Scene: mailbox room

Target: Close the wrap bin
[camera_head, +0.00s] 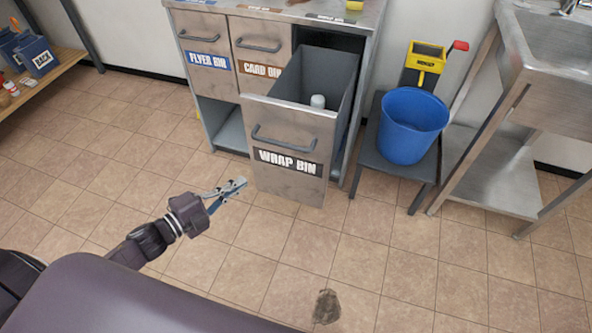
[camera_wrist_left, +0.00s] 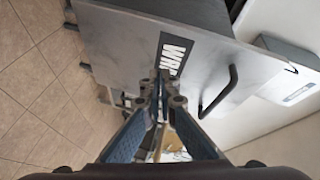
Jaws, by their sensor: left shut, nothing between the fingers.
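The wrap bin (camera_head: 290,172) is a grey metal drawer pulled out of the counter cabinet, with its label and a dark bar handle (camera_head: 284,140) on the front. A white cylindrical item (camera_head: 318,101) is inside it. My left gripper (camera_head: 238,186) is shut and empty, just left of the lower part of the bin's front in the head view. In the left wrist view the gripper (camera_wrist_left: 160,84) points at the bin front (camera_wrist_left: 130,45), its tips overlapping the label's edge; the handle (camera_wrist_left: 218,92) shows to the right. Contact cannot be told. My right gripper is not in view.
The flyer bin (camera_head: 207,62) and card bin (camera_head: 262,60) are shut beside the wrap bin. A blue bucket (camera_head: 412,125) stands on a dark stool (camera_head: 368,160) to the right, near a metal sink stand (camera_head: 500,185). The tiled floor in front is open, with a dark stain (camera_head: 326,306).

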